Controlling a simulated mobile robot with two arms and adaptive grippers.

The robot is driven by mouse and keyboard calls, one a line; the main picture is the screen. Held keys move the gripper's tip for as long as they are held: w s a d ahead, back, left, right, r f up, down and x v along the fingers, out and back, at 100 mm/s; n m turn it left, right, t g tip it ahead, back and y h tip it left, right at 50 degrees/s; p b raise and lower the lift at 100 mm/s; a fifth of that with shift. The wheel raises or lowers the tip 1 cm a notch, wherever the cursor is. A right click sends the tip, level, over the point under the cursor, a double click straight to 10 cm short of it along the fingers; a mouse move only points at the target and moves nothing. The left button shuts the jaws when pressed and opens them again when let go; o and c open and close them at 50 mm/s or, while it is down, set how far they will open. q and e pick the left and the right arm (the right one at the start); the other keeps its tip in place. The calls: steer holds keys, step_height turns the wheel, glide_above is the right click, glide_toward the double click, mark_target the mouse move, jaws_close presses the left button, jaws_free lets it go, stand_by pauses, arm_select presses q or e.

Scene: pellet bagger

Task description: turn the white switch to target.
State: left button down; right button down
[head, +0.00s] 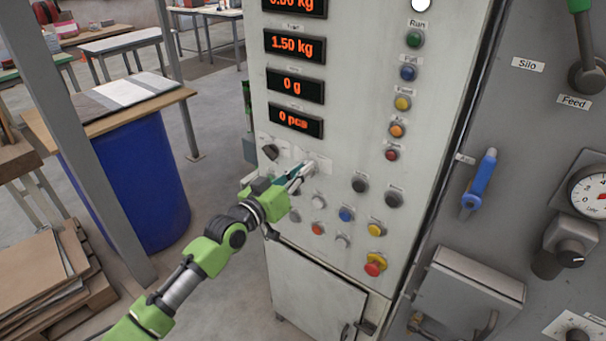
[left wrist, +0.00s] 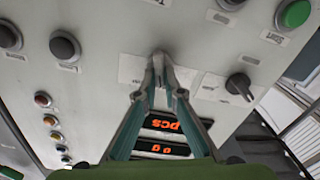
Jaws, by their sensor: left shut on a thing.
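My left gripper (head: 302,172) reaches the front panel of the pale machine cabinet from the left. Its fingertips are shut on the white switch, just right of a black rotary switch (head: 271,151). In the left wrist view the two fingers (left wrist: 159,72) meet around the small pale knob of the white switch (left wrist: 158,55) in front of its white label plate. The fingertips hide most of the knob, so its exact angle is hard to tell. My right gripper is in neither view.
Orange displays (head: 294,121) sit above the switch. Coloured buttons (head: 346,214) and a red emergency stop (head: 375,264) lie below and right. A grey panel with a blue handle (head: 479,180) stands right. A blue barrel (head: 140,185) stands left.

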arm_select(q)
steer(key=shift+a+n, duration=0.1)
steer(key=shift+n, duration=1)
steer(key=shift+b, duration=0.3)
steer(key=c, duration=2.1)
jaws_free()
steer(key=shift+c, duration=0.2)
steer(key=v, duration=1.2)
